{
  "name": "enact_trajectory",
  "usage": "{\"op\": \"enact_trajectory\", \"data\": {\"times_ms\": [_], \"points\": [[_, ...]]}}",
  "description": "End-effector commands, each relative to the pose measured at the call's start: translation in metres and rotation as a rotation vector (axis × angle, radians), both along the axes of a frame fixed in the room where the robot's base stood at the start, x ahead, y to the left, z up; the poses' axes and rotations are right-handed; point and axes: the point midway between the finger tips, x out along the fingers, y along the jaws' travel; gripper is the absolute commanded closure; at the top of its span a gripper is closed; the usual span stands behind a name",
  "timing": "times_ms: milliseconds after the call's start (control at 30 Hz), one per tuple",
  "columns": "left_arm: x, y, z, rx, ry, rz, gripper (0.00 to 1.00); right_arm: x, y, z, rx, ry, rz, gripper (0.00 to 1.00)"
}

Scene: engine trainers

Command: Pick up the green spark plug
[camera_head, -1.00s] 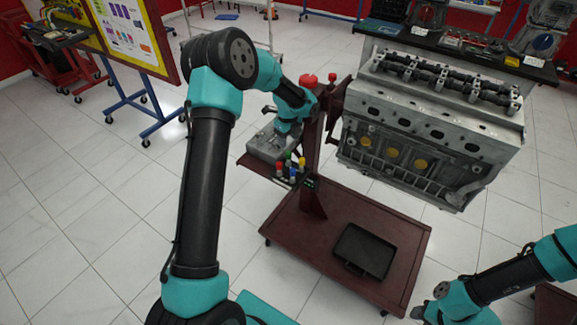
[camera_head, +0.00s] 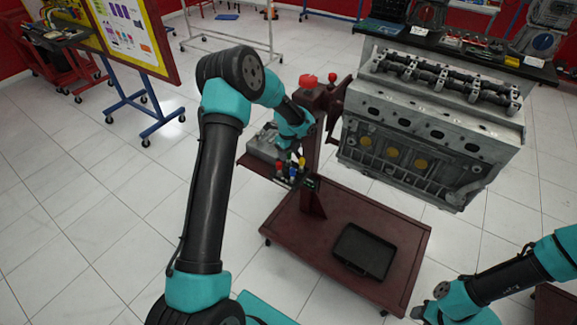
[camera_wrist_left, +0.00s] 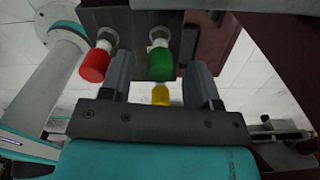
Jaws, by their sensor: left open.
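The green spark plug (camera_wrist_left: 161,64) stands between the two fingers of my left gripper (camera_wrist_left: 160,74) in the left wrist view, with a finger on each side and gaps between. The gripper is open and holds nothing. In the head view my left gripper (camera_head: 294,154) is at the small plug holder on the stand, where it partly covers the plugs; I cannot clearly make out the green one there. A red plug (camera_wrist_left: 95,63) is outside the left finger. A yellow plug (camera_wrist_left: 160,95) shows just below the green one, close to the gripper body.
The plugs sit beside the post of a dark red trolley (camera_head: 405,240), with a black tray (camera_head: 363,251) on its base. A large grey engine block (camera_head: 425,130) stands to the right of the post. Floor at left is open.

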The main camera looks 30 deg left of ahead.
Motion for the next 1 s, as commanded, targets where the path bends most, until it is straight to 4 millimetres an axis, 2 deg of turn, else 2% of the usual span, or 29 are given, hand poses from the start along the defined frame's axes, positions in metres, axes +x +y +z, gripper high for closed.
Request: {"op": "enact_trajectory", "data": {"times_ms": [133,600,1000], "points": [[0.0,0.0,-0.0104,0.0,0.0,0.0,0.44,0.0,0.0,0.0,0.0,0.0,0.0,0.57],[0.0001,0.0,-0.0104,0.0,0.0,0.0,0.45,0.0,0.0,0.0,0.0,0.0,0.0,0.57],[0.0001,0.0,-0.0104,0.0,0.0,0.0,0.83,0.0,0.0,0.0,0.0,0.0,0.0,0.57]]}}
